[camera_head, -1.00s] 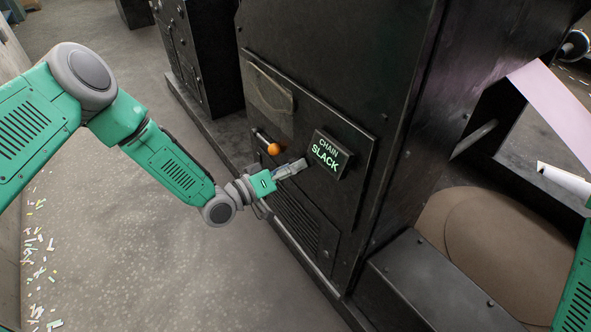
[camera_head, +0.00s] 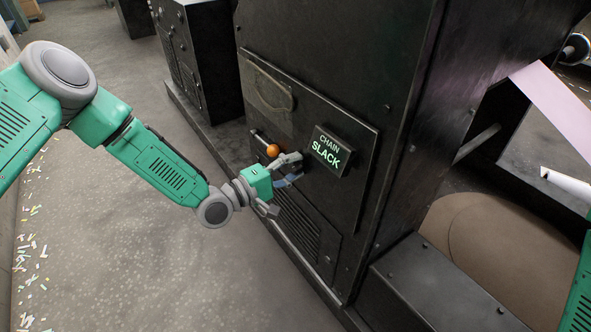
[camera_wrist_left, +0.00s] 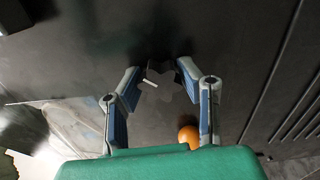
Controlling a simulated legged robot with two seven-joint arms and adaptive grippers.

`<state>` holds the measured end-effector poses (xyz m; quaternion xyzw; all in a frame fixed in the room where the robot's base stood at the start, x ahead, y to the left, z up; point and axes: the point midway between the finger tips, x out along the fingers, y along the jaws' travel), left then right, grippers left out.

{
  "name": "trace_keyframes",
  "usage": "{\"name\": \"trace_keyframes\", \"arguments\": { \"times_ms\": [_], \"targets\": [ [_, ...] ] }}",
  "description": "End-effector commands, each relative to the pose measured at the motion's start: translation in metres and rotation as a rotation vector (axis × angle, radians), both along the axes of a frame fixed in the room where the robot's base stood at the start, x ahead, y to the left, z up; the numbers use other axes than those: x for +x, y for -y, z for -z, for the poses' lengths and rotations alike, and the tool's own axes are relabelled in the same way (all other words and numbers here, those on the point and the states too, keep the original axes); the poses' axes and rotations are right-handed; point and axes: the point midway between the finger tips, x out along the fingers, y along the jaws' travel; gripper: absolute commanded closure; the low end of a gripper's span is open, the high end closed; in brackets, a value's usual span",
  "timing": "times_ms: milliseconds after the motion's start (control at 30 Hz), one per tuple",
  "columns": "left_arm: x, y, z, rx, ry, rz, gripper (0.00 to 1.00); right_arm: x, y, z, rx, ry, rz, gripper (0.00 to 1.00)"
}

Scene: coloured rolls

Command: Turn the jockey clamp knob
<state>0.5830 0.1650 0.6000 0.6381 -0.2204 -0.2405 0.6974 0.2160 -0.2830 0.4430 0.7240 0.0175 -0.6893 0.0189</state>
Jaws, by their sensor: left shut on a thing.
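My left gripper (camera_head: 296,169) is at the dark machine panel, between the orange ball and the lit sign. In the left wrist view its two fingers (camera_wrist_left: 160,80) are closed on a dark, lobed knob (camera_wrist_left: 161,93) with a pale mark, which I take as the jockey clamp knob. The sign (camera_head: 327,151) reads "CHAIN SLACK" in lit letters. My right gripper is out of view; only a piece of that arm shows at the right edge.
An orange ball (camera_head: 272,151) on a lever sits just left of the gripper; it also shows in the left wrist view (camera_wrist_left: 189,136). A slotted vent (camera_head: 300,222) lies below. A large brown roll (camera_head: 500,255) is at right. The floor (camera_head: 180,270) at left is open, with scattered paper scraps.

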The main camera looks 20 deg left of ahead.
Motion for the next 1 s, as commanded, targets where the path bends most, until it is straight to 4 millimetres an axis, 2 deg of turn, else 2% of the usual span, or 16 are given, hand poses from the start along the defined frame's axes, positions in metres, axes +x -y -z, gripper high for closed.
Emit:
{"name": "trace_keyframes", "arguments": {
  "times_ms": [33,400,867,900,933,1000],
  "targets": [
    [-0.0001,-0.0066,0.0056,-0.016,-0.024,-0.012,0.97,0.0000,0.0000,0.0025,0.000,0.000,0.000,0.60],
    [-0.0003,-0.0071,0.0064,-0.110,-0.100,-0.013,0.97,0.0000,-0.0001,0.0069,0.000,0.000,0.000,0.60],
    [-0.0002,-0.0073,0.0069,-0.118,-0.108,-0.014,0.97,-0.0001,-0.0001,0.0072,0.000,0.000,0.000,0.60],
    [-0.0003,-0.0072,0.0069,-0.118,-0.108,-0.014,0.58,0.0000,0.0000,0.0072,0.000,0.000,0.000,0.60],
    [-0.0002,-0.0070,0.0066,-0.118,-0.108,-0.013,0.47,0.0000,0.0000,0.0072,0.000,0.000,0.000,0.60],
    [-0.0001,-0.0058,0.0056,-0.119,-0.106,-0.011,0.47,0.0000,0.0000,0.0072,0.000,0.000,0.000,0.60]
  ]
}}
